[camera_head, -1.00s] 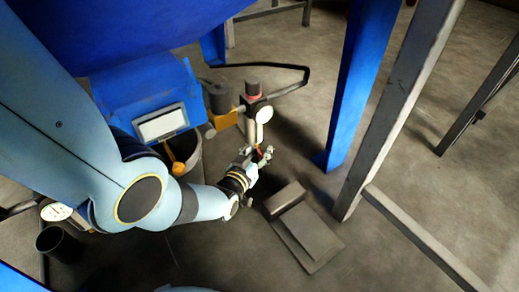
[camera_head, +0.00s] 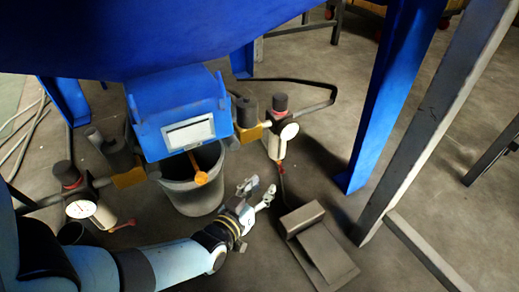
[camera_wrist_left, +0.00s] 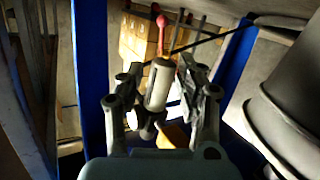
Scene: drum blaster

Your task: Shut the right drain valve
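The right drain valve sits under the white cylinder (camera_head: 272,146) below the right gauge (camera_head: 289,131). Its thin red lever (camera_head: 281,168) shows small and dark in the head view. In the left wrist view the red lever (camera_wrist_left: 162,36) points up past the white cylinder (camera_wrist_left: 158,86), which appears between my fingers. My left gripper (camera_head: 257,190) is open and empty, below and left of the lever, apparently apart from it. Its open fingers also show in the left wrist view (camera_wrist_left: 160,72). My right gripper is not in view.
A dark bucket (camera_head: 191,196) stands under the blue hopper, left of my gripper. A grey pedal (camera_head: 318,243) lies on the floor to the right. A blue leg (camera_head: 385,105) rises further right. Another gauge (camera_head: 79,209) with a red lever (camera_head: 123,225) is at left.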

